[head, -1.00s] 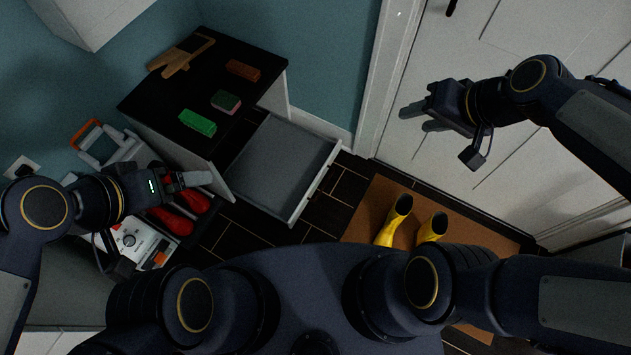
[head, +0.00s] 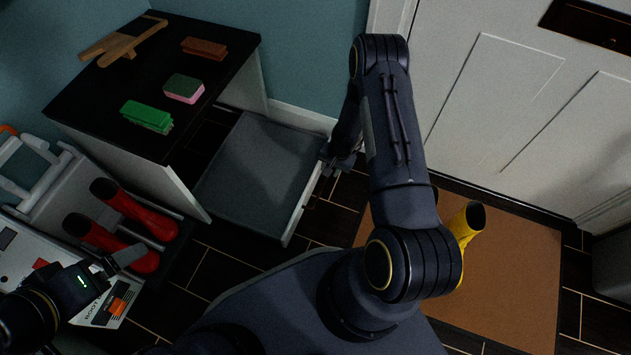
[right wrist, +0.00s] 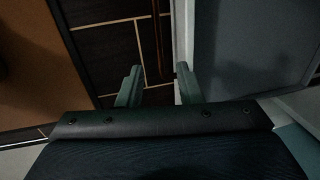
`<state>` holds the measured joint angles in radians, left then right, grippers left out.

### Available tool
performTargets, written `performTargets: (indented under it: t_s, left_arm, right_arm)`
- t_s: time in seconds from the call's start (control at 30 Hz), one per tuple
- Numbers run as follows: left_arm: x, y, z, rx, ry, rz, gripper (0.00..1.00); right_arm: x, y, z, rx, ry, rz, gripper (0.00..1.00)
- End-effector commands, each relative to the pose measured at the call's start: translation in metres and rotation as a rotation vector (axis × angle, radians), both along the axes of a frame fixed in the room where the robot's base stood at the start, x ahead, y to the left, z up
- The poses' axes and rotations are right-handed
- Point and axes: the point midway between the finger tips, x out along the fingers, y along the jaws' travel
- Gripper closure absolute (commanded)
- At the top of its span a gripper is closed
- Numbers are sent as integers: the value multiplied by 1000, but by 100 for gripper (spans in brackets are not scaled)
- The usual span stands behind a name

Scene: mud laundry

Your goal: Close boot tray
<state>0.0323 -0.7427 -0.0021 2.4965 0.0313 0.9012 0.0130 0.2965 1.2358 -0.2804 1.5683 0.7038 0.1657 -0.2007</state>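The boot tray (head: 258,165) is a shallow grey drawer pulled out of the black-topped cabinet, and it looks empty. Its pale front wall (head: 300,205) faces right. My right gripper (head: 328,160) is at the outer side of that front wall, near its far end, partly hidden by my arm. In the right wrist view the right gripper (right wrist: 158,88) has its fingers apart, with one finger beside the tray's pale edge (right wrist: 184,40); I cannot tell whether it touches. Nothing shows held. My left gripper (head: 122,262) is by the red boots at lower left; its finger gap is not visible.
The cabinet top (head: 105,95) bears a green brush (head: 147,116), a sponge (head: 184,88), a brown brush (head: 204,48) and wooden pieces (head: 122,42). Red boots (head: 125,215) lie left of the tray. Yellow boots (head: 468,225) stand on a brown mat (head: 510,270), partly hidden.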

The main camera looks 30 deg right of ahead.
Motion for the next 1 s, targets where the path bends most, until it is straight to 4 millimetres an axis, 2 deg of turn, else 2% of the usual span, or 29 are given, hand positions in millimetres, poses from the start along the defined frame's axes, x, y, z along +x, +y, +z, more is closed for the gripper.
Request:
performTargets:
  t_s: [0.3,0.5,0.87,1.0]
  left_arm:
    - [0,0,-23,0,0,0,0]
    - [0,0,-33,0,0,0,0]
    - [0,0,-34,0,0,0,0]
    - [0,0,-34,0,0,0,0]
  right_arm:
    - [5,6,-49,-1,2,0,67]
    - [9,9,-72,0,3,0,67]
    - [10,10,-76,0,1,0,67]
    - [10,10,-76,0,1,0,83]
